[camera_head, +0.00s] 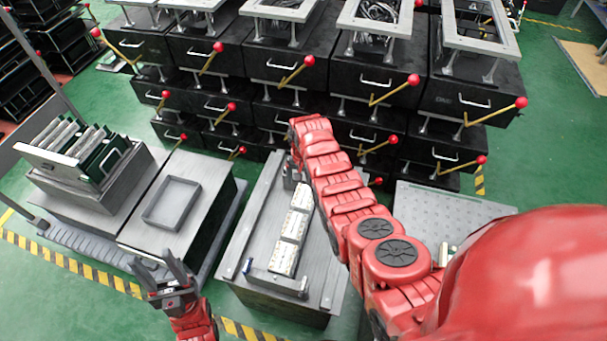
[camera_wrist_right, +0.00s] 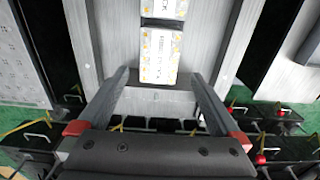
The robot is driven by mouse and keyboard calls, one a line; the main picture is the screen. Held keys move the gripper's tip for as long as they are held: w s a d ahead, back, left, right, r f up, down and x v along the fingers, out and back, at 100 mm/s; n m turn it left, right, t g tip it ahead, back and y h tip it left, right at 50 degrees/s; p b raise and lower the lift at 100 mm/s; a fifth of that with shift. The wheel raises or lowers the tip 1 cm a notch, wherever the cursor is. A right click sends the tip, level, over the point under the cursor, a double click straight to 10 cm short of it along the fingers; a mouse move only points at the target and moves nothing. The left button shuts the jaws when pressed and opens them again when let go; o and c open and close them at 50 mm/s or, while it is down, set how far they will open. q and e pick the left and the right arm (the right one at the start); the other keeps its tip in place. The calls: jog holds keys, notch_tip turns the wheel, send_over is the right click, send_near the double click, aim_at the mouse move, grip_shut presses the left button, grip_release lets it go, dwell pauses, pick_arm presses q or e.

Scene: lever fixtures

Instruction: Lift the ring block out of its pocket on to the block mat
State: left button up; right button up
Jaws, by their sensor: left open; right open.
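A row of white, yellow-speckled labelled pieces (camera_head: 293,227) runs along the middle grey table (camera_head: 247,222). Their print is too small to read in the head view, and I cannot tell which is the ring block, its pocket or the block mat. In the right wrist view the nearest labelled piece (camera_wrist_right: 160,57) lies just beyond my right gripper (camera_wrist_right: 160,84), whose fingers are apart with nothing between them. In the head view the right gripper (camera_head: 291,178) is at the far end of the row. My left gripper (camera_head: 166,268) is open and empty, at the left near the front.
A grey bar (camera_head: 275,282) crosses the table's near end. To the left are a shallow grey tray (camera_head: 172,202) and a rack of boards (camera_head: 85,155). Black drawers (camera_head: 280,65) with red-knobbed levers stand behind. A perforated plate (camera_head: 450,213) lies to the right.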

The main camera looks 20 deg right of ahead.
aim_at(304, 197)
notch_tip(304, 197, down, 9)
jog(key=b, duration=0.6)
jog(key=shift+f+b, duration=0.1)
jog(key=shift+b, duration=0.25)
jog(key=shift+f+b, duration=0.6)
jog(key=c, duration=1.5)
